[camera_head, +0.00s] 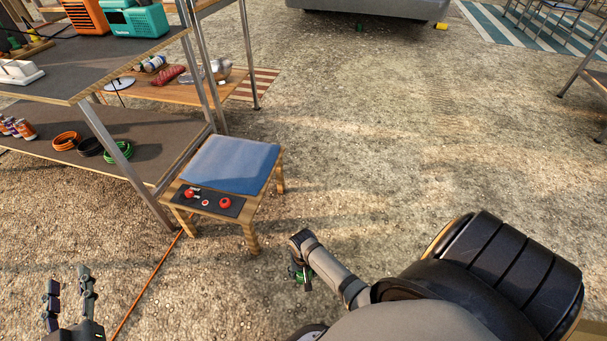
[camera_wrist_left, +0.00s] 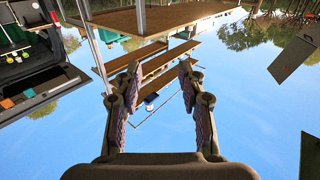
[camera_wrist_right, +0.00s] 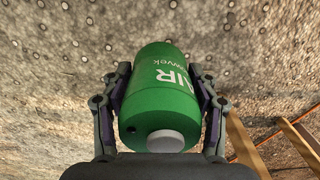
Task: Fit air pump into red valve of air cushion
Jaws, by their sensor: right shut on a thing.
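A blue cushion (camera_head: 232,163) lies on a small wooden stool. On the dark strip at the stool's front are red round pieces, one at the right (camera_head: 225,203) and others at the left (camera_head: 190,193); I cannot tell which is the valve. The green air pump (camera_wrist_right: 165,90), marked AIR, is gripped between the fingers of my right gripper (camera_wrist_right: 162,85). In the head view the right gripper (camera_head: 300,276) hangs right of and in front of the stool, with a bit of green showing. My left gripper (camera_head: 69,280) is open and empty at the lower left; its fingers stand apart in the left wrist view (camera_wrist_left: 161,75).
A metal-framed shelf (camera_head: 90,115) with a teal box (camera_head: 137,21), an orange box (camera_head: 87,17) and coiled cables (camera_head: 90,147) stands left of the stool. An orange cord (camera_head: 148,285) runs on the ground by the stool. The gravel right of the stool is clear.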

